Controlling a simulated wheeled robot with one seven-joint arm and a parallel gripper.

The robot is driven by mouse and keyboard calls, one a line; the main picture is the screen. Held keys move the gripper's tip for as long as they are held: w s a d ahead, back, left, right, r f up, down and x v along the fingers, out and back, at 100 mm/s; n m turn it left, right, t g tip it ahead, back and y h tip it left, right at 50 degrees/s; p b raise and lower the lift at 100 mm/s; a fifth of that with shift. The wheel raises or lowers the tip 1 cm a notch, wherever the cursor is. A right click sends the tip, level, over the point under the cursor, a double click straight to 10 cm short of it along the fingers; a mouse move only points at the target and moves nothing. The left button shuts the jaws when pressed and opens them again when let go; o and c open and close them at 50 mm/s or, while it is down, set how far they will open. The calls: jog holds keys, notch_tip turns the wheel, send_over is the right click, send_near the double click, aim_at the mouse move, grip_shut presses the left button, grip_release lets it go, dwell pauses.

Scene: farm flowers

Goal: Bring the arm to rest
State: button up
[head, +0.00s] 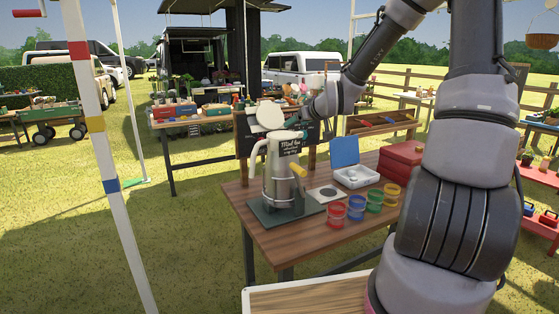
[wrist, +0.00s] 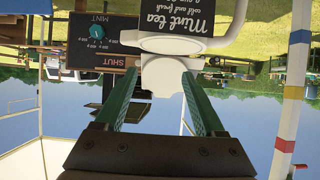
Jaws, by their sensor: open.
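My arm reaches from the right side of the head view over the wooden table (head: 330,205). My gripper (head: 303,125) is beside the top of a steel drinks dispenser (head: 280,180). In the wrist view, which is upside down, its two green fingers (wrist: 161,78) are spread apart. A white piece (wrist: 166,74) shows between or beyond them; I cannot tell whether they touch it. The dispenser's white round lid (head: 270,114) stands raised near my gripper.
A striped post (head: 97,120) stands at left. Open grass lies at front left.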

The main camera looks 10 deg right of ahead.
jog(key=v, duration=0.2)
jog(key=shift+s+d+r, duration=0.1)
jog(key=shift+s+r, duration=0.05)
jog(key=shift+s, duration=0.15)
jog(key=s+d+r+m+g, duration=0.1)
jog(key=s+r, duration=0.3)
jog(key=s, duration=0.6)
jog(key=s+d+r+m+g+h, duration=0.1)
jog(key=s+r+m, duration=0.3)
jog(key=s, duration=0.7)
jog(key=s+d+r+m+g, duration=0.1)
jog(key=s+r, duration=0.4)
jog(key=s, duration=0.5)
jog(key=shift+s+r+m+g+h, duration=0.2)
jog(key=shift+r+m+g+h, duration=0.1)
jog(key=shift+m+g, duration=0.55)
